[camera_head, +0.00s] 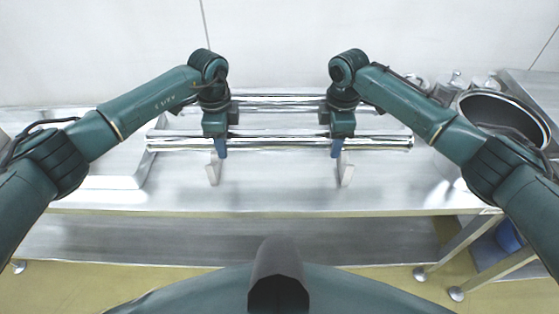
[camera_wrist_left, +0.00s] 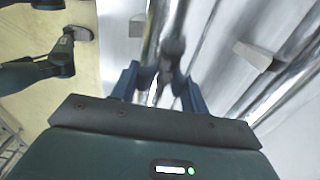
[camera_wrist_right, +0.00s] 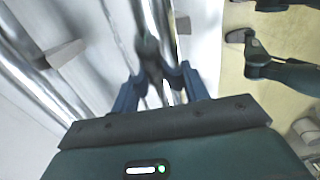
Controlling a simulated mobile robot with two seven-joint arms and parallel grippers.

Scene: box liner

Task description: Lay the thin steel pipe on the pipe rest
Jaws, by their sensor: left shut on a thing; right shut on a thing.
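A shiny steel pipe (camera_head: 280,143) lies level across the front, held by both grippers. My left gripper (camera_head: 222,148) is shut on its left part, and my right gripper (camera_head: 337,148) is shut on its right part. The pipe also shows between the blue fingers in the left wrist view (camera_wrist_left: 152,35) and the right wrist view (camera_wrist_right: 152,20). Light grey supports, which look like the pipe rest, show below the pipe at left (camera_head: 213,172) and right (camera_head: 346,172). I cannot tell whether the pipe touches them. The arms hide parts of the supports.
More shiny pipe (camera_head: 280,103) lies behind the held one, near the wall. A large metal pot (camera_head: 500,112) stands at the right of the steel table (camera_head: 280,198), with small vessels beside it. A metal tray (camera_head: 115,182) is at the left. The table's front strip is clear.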

